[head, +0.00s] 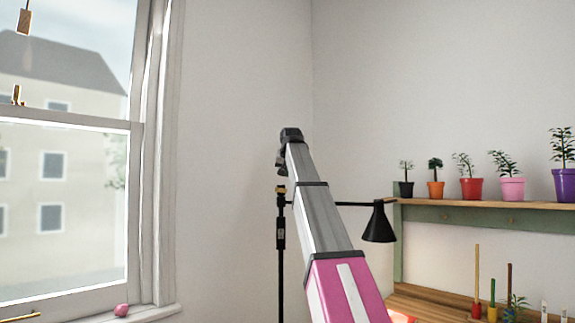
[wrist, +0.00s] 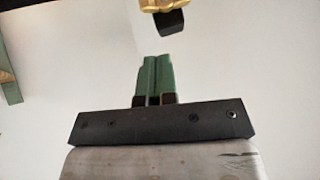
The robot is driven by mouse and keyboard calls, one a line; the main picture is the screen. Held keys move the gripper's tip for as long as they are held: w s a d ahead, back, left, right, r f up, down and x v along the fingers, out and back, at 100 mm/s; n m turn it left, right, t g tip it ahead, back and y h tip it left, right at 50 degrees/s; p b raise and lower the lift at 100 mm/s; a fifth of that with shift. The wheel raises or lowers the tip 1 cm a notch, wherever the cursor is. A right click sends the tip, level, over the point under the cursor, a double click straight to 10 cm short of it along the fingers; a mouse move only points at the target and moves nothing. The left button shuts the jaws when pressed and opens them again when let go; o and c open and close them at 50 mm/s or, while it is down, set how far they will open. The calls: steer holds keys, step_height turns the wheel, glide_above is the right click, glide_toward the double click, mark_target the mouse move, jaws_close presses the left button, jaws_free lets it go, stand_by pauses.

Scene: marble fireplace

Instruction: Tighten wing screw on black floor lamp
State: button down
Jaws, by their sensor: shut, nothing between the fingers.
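The black floor lamp (head: 281,265) stands near the room corner in the head view, its pole upright. Its horizontal arm runs right, partly behind my arm, to a black cone shade (head: 379,222). A small brass-coloured piece, apparently the wing screw (head: 281,188), sits at the pole's top. In the wrist view a brass piece with a black end (wrist: 170,22) is cut off by the top edge. My gripper (wrist: 157,58) has green fingers, shut together and empty, pointing toward that piece with a visible gap. In the head view the fingers are too small to make out clearly.
A shelf (head: 480,204) with several potted plants is at right, above a wooden bench (head: 435,303) holding tools and a small plant. A window (head: 65,200) is at left, with a pink object (head: 121,310) on its sill. The wall behind the lamp is bare.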

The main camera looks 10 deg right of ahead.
mark_target(285, 189)
steer(key=shift+w+a+f, duration=0.15)
steer(key=shift+f, duration=1)
steer(key=shift+w+a+f, duration=0.1)
steer(key=shift+w+f, duration=0.05)
steer(key=shift+f, duration=1)
steer(key=shift+s+d+f+m+t+y, duration=0.1)
steer(key=shift+d+f+m+t+y, duration=0.15)
steer(key=shift+y, duration=0.25)
steer(key=shift+d+m+t+y, duration=0.1)
steer(key=shift+d+m+y, duration=0.05)
steer(key=shift+m+y, duration=0.3)
steer(key=f+m+t+y, duration=0.1)
steer(key=m+y, duration=0.1)
steer(key=f+m+t+y, duration=0.1)
steer(key=m+t+y, duration=0.1)
steer(key=y, duration=0.1)
steer(key=d+f+m+t+y, duration=0.1)
steer(key=m+y, duration=0.1)
steer(key=y, duration=0.1)
steer(key=shift+d+f+y, duration=0.1)
steer(key=shift+f+y, duration=0.15)
steer(key=shift+f, duration=0.3)
stand_by(0.5)
stand_by(1.1)
